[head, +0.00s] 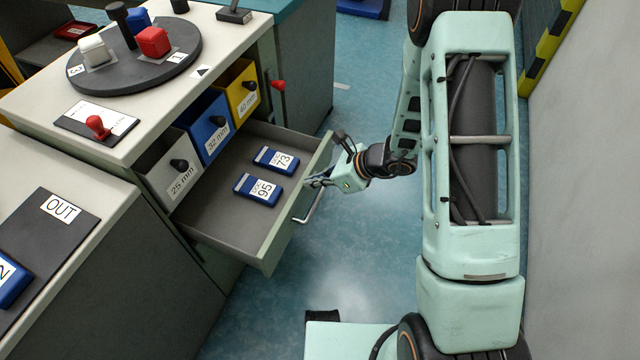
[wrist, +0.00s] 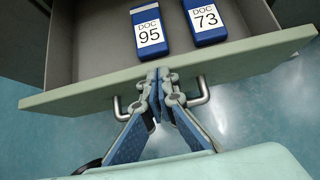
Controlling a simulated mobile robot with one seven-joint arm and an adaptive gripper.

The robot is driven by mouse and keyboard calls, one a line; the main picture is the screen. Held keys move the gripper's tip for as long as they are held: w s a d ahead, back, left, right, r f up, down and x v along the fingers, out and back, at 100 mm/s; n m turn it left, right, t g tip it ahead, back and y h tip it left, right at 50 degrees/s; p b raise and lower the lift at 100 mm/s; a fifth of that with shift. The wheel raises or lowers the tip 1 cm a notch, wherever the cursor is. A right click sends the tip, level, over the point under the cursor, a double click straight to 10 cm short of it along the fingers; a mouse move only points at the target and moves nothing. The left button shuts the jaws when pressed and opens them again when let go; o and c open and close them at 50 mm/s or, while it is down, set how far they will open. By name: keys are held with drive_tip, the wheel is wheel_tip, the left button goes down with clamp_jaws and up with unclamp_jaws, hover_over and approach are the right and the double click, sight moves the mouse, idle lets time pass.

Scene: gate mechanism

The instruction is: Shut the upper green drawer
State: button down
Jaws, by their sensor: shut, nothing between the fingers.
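The upper green drawer (head: 283,235) stands pulled out of the cabinet in the head view. Two blue blocks lie inside it, one labelled DOC 95 (head: 258,190) and one labelled DOC 73 (head: 276,160). The drawer's front edge (wrist: 75,92) crosses the wrist view, with a silver bar handle (wrist: 203,92) on its outer face. My gripper (wrist: 160,75) is shut and empty at the middle of the drawer front, in front of the handle. Its fingertips overlap the front's top edge in the wrist view; I cannot tell whether they touch it.
A round dark turntable (head: 135,75) with coloured cubes stands on the countertop. A wall (head: 585,200) rises at the right. Blue floor (head: 345,235) is clear before the drawer.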

drive_tip(key=w+a, duration=0.4)
drive_tip(key=a, duration=0.7)
drive_tip(key=w+a+b, duration=0.1)
drive_tip(key=w+a, duration=0.3)
drive_tip(key=a, duration=0.7)
drive_tip(key=shift+w+a, duration=0.15)
drive_tip(key=shift+a, duration=0.25)
